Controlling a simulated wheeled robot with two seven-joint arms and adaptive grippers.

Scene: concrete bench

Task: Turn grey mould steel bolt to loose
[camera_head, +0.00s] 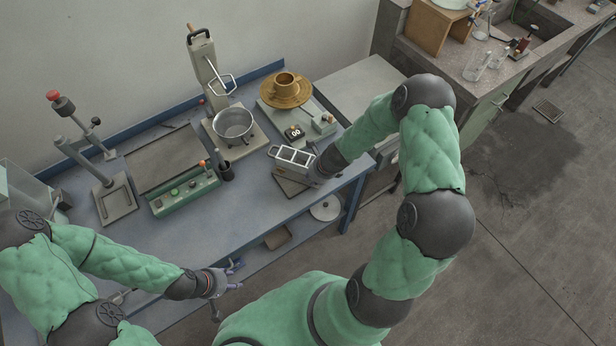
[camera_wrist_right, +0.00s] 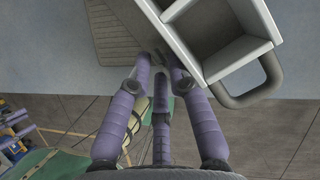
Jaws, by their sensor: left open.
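The grey mould (camera_head: 292,155), an open metal block with several square compartments, sits on a dark flat plate (camera_head: 290,187) near the bench's right end. In the right wrist view its end wall (camera_wrist_right: 195,75) and a looped handle (camera_wrist_right: 255,95) fill the top. My right gripper (camera_wrist_right: 160,62) is at the mould's side, its purple fingers drawn close together around a small grey shape that may be the steel bolt. The fingertips mostly hide it; I cannot tell whether they grip it. My left gripper (camera_head: 236,277) is open and empty by the bench's front edge.
The blue bench's (camera_head: 240,215) front is clear.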

